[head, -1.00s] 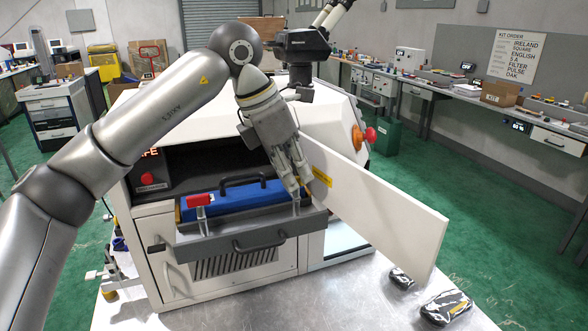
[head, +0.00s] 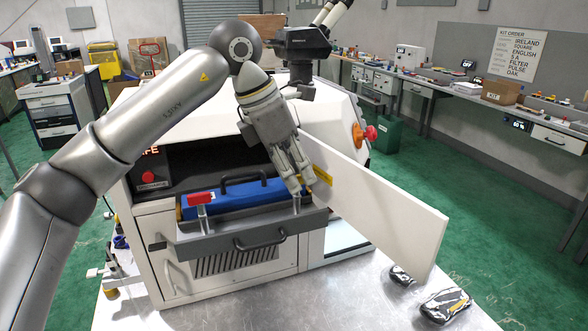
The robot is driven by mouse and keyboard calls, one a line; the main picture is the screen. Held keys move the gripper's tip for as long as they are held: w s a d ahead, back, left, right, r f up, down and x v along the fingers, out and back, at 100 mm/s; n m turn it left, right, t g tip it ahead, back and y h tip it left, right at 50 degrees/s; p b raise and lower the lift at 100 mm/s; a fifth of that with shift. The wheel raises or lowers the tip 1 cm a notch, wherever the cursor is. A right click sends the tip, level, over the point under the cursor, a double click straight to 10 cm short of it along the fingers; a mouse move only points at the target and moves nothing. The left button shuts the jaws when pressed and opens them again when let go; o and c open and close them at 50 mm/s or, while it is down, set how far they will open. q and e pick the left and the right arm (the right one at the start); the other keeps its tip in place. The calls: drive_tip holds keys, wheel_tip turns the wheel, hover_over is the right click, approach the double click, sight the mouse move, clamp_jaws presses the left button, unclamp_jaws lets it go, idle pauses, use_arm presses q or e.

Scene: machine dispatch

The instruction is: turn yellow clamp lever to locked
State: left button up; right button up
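My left gripper (head: 303,188) reaches down from above to the right end of the open drawer (head: 285,223) in the white machine's front. Its fingertips are close together beside a small grey upright post (head: 297,204). I cannot tell whether they touch or hold anything. A yellow patch (head: 323,174) shows just right of the fingers, against the white door panel; I cannot tell if it is the clamp lever or a label. A red lever (head: 202,198) stands at the drawer's left end. A blue block with a black handle (head: 240,193) lies between.
The white door panel (head: 390,215) stands open close to the right of my gripper. Two dark packets (head: 444,305) lie on the metal table at right. The table front (head: 300,300) is mostly clear.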

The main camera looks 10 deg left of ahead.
use_arm(q)
drive_tip(key=shift+r, duration=0.1)
drive_tip(key=v, duration=1.1)
drive_tip(key=shift+a+r, duration=0.15)
drive_tip(key=shift+r, duration=0.25)
